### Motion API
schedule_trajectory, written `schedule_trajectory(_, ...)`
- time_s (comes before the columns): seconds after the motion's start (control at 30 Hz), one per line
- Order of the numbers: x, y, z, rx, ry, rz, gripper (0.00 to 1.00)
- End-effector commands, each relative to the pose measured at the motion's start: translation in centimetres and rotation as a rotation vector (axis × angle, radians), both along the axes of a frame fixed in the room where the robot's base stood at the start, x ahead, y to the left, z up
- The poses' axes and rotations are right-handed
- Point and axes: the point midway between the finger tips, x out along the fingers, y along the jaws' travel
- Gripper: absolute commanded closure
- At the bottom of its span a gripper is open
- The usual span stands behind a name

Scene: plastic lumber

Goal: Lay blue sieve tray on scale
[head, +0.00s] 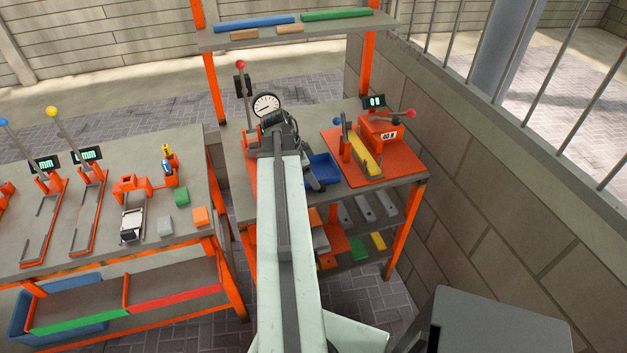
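A blue tray (322,169), which looks like the sieve tray, is on the grey bench top (238,179), just right of the end of my arm. My gripper (312,182) shows only as dark grey parts at the arm's end, close to the tray's left edge. I cannot tell whether it touches the tray or how far its fingers are apart. A round white dial (266,106) stands behind the arm's end; it may belong to the scale, but its lower part is hidden by my arm.
Right of the tray is an orange machine (378,131) with a yellow bar (367,158) on an orange plate. A red-knobbed lever (240,80) stands behind left. A shelf (290,32) with coloured bars overhangs the bench. The left table (95,236) carries several tools and blocks.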

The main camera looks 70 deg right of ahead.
Motion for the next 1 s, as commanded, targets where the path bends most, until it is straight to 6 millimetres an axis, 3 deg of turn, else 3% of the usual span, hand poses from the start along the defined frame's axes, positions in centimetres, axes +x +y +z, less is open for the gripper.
schedule_trajectory(0.3,-2.0,-1.2,-4.5,0.001,0.001,0.0,0.35)
schedule_trajectory(0.57,-2.2,-1.3,-4.4,0.0,0.0,0.001,0.35)
schedule_trajectory(0.8,-2.2,-1.3,-4.3,0.001,0.001,0.001,0.99)
schedule_trajectory(1.0,-2.2,-1.4,-4.3,0.0,0.0,0.0,1.0)
